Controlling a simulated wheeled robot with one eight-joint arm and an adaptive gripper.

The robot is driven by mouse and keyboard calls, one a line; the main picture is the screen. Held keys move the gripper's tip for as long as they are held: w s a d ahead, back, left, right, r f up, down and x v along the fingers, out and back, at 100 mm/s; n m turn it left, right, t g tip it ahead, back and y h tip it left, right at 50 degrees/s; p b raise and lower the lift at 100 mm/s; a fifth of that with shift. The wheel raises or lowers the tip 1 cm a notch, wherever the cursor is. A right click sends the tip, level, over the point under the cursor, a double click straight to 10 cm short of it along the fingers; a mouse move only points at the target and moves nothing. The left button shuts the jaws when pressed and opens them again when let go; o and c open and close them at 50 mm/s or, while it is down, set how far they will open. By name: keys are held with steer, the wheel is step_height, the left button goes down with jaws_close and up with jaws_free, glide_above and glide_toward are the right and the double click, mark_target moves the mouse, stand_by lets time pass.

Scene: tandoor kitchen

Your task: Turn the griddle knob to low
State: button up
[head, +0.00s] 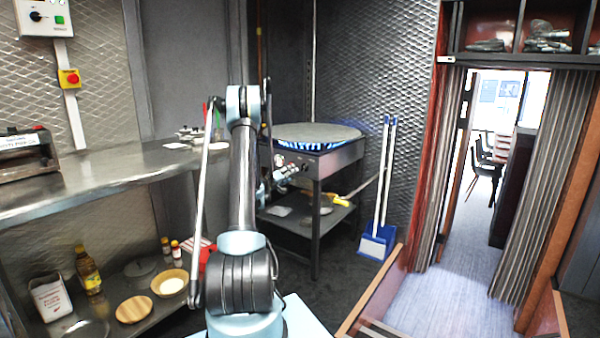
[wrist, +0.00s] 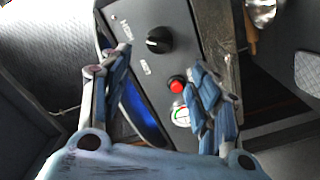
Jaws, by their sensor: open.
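The round griddle (head: 318,131) sits on a steel stand at the back, with blue flames lit under its plate. In the wrist view, its front panel (wrist: 195,62) carries a black round knob (wrist: 158,40) with a light mark, whose setting is too small to read. My gripper (wrist: 162,64) is open and faces the panel, one finger on each side of the picture. The knob shows beyond the fingertips, between them, and does not look gripped. In the head view, my gripper (head: 285,174) is in front of the stand's panel, partly hidden by my arm.
A red button (wrist: 177,85) and a round gauge (wrist: 180,115) sit on the panel near the right finger. A steel counter (head: 110,178) stands at left. A blue dustpan (head: 377,242) stands right of the griddle. The doorway floor (head: 450,245) is clear.

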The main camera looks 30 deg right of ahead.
mark_target(304, 168)
steer(key=x, duration=1)
steer(key=shift+d, duration=0.25)
steer(key=shift+w, duration=0.1)
steer(key=shift+r, duration=0.1)
steer(key=c, duration=1)
